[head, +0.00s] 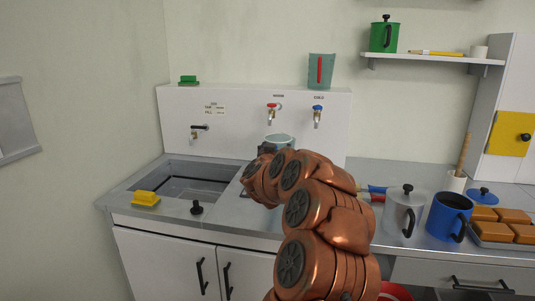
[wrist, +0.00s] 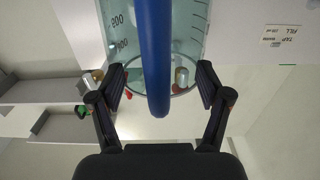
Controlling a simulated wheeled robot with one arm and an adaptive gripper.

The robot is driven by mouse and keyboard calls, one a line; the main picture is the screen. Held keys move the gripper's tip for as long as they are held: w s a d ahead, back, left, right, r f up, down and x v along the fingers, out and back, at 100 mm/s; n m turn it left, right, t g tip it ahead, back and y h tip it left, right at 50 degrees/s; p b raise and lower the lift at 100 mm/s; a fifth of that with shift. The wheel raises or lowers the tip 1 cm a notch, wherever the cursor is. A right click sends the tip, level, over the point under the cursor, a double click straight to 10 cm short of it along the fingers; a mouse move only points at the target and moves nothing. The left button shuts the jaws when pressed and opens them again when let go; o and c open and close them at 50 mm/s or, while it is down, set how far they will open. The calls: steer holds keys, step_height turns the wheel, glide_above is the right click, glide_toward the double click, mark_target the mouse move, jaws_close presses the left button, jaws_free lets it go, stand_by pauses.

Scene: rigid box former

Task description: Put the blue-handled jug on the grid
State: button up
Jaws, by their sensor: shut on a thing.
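The blue-handled jug is a clear, greenish measuring jug. In the wrist view its blue handle (wrist: 155,60) runs down the middle between my fingers, in front of the jug's clear wall (wrist: 120,25). My gripper (wrist: 160,82) is shut on the jug. In the head view the jug's rim (head: 279,138) shows behind my arm, in front of the tap panel, and its handle is hidden. My gripper (head: 264,148) is mostly hidden by my arm there. Most of the counter under the jug is hidden, so I cannot make out the grid clearly.
Red (head: 273,108) and blue (head: 317,112) taps stick out of the white panel. A red-handled jug (head: 321,72) stands on its ledge. The sink (head: 180,185) is left, with a yellow sponge (head: 145,198).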

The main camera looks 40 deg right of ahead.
steer(key=shift+w+d+f, duration=0.25)
steer(key=shift+w+f, duration=0.45)
steer(key=shift+w, duration=0.3)
steer(key=shift+w+d+f, duration=0.3)
steer(key=shift+w+f, duration=0.35)
steer(key=shift+w, duration=0.3)
steer(key=shift+w+d+f, duration=0.25)
steer(key=shift+w+f, duration=0.45)
steer(key=shift+w, duration=0.3)
steer(key=shift+f, duration=0.25)
steer(key=o, duration=1.6)
steer(key=shift+r, duration=0.1)
steer(key=shift+r, duration=0.15)
steer(key=shift+v, duration=6.05)
